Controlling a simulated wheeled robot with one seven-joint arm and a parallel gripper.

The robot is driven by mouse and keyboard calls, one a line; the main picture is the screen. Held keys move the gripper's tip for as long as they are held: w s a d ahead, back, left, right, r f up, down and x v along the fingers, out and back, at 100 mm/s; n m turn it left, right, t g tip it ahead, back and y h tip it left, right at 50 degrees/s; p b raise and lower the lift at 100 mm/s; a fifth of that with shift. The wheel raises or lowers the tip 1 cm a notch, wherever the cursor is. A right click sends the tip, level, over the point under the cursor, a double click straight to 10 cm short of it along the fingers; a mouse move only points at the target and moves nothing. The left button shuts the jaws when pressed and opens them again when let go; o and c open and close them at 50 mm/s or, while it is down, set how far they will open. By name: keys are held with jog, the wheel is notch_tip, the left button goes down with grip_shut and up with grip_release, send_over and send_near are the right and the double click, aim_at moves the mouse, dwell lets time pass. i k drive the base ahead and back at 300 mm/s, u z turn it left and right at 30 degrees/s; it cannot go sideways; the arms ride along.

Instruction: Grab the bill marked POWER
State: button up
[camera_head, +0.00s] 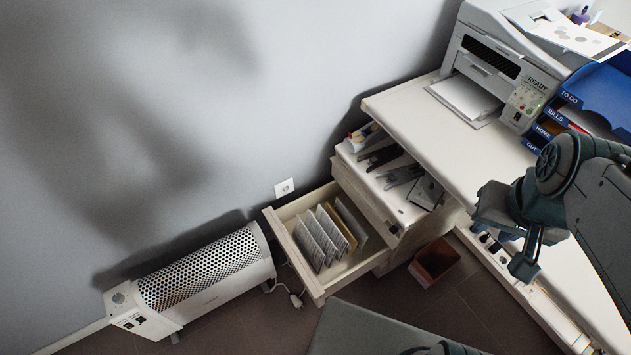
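No paper with a readable POWER mark shows in the head view. A blue letter tray stack (590,85) stands at the right, with labels TO DO, BILLS, HOME and OUT. A thin orange edge shows at the BILLS level; I cannot tell what it is. Several white and yellowish papers or envelopes (316,240) stand on edge in the open drawer (288,212); their print is too small to read. My gripper (524,262) hangs above the desk at the right, below the tray stack and apart from it. Its fingers are seen at an angle, and their opening is unclear.
A printer (492,62) stands on the white desk (430,118). A white heater (205,275) stands by the wall, and a brown bin (434,262) is on the floor. The desk in front of the printer is clear.

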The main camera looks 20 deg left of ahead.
aim_at(330, 227)
jog(key=k, duration=0.45)
jog(key=u, duration=1.4)
jog(key=i, duration=0.3)
jog(key=z, duration=2.25)
jog(key=k, duration=0.95)
jog(key=u, duration=1.15)
